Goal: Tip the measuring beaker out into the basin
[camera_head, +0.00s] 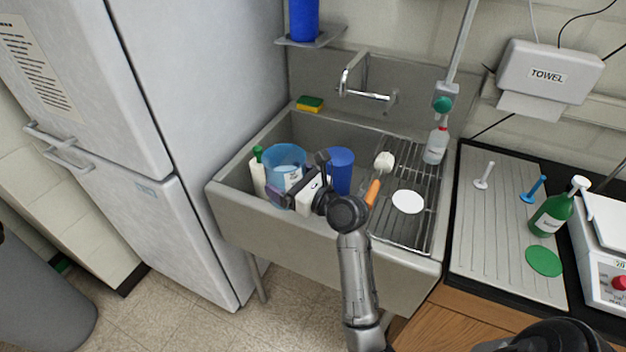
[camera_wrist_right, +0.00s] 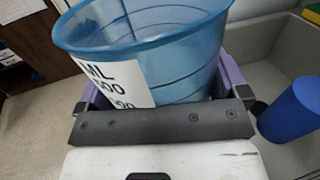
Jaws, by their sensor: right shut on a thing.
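The measuring beaker (camera_head: 286,158) is a translucent blue vessel with a white label marked ML. My right gripper (camera_head: 287,190) is shut on the measuring beaker and holds it over the left part of the basin (camera_head: 225,194). The beaker looks about upright, mouth up. In the right wrist view the beaker (camera_wrist_right: 185,60) sits between the purple fingers with its label towards the wrist. I cannot tell what is inside it. The gripper and wrist hide part of the basin floor. My left gripper is not in view.
A blue cylinder (camera_head: 341,170) stands in the basin right of the beaker. A white bottle (camera_head: 258,174) with a green cap is at its left. The tap (camera_head: 366,95) is behind. The drain rack (camera_head: 402,226) at the right holds a spray bottle (camera_head: 436,146) and a white disc (camera_head: 408,201).

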